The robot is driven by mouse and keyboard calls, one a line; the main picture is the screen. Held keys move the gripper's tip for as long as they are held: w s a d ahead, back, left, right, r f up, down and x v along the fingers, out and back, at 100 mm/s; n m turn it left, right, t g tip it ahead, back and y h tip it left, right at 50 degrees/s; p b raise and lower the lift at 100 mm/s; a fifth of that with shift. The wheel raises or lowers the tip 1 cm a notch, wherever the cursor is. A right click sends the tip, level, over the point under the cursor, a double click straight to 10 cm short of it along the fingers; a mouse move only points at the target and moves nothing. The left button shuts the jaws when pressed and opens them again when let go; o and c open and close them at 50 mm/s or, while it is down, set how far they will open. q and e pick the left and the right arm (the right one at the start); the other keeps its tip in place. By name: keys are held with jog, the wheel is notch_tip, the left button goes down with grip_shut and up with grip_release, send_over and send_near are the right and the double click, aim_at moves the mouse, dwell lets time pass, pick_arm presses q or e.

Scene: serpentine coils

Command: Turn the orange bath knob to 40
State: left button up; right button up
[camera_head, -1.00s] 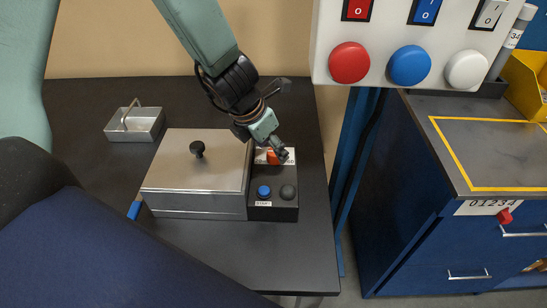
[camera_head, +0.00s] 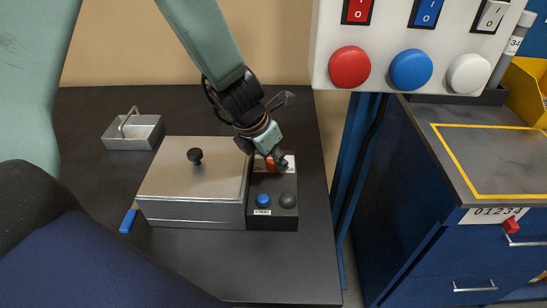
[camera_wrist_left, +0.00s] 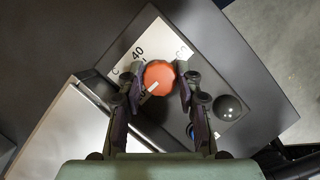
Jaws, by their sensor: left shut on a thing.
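The orange bath knob (camera_wrist_left: 160,73) is round and sits on a dark control box beside the metal bath (camera_head: 190,185). In the left wrist view my left gripper (camera_wrist_left: 159,83) has a finger on each side of the knob, shut on it. A small white mark on the knob points toward the lower left of that view. The white scale plate (camera_wrist_left: 140,50) shows "40" at the knob's upper left; its other figures are partly hidden. In the head view my left gripper (camera_head: 268,152) comes from above and covers much of the knob. My right gripper is not seen.
A lid with a black handle covers the bath. A small metal tray (camera_head: 133,132) stands behind left. A white panel (camera_head: 420,45) with coloured buttons hangs at right, near the arm.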

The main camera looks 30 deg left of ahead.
pick_arm(q)
jog(key=c, duration=0.5)
jog(key=shift+s, duration=0.1)
jog(key=shift+c, duration=0.2)
jog(key=shift+r+m+h+p, duration=0.1)
jog(key=shift+m+h+p, duration=0.4)
jog(key=shift+m+p, duration=0.7)
jog(key=m+g+h+p, duration=0.1)
jog(key=m+p, duration=0.2)
jog(key=shift+a+m, duration=0.1)
jog(key=shift+m, duration=0.3)
jog(key=m+g+p, duration=0.1)
jog(key=m+p, duration=0.2)
jog(key=shift+m+g+h, duration=0.3)
jog(key=shift+h, duration=0.1)
jog(key=m, duration=0.1)
jog(key=m+g+p, duration=0.1)
jog(key=m, duration=0.1)
jog(key=shift+w+m, duration=0.2)
jog(key=shift+m, duration=0.1)
jog(key=m+g, duration=0.1)
jog(key=m, duration=0.3)
jog(key=shift+w+g, duration=0.1)
jog(key=shift+g, duration=0.3)
jog(key=shift+m, duration=0.3)
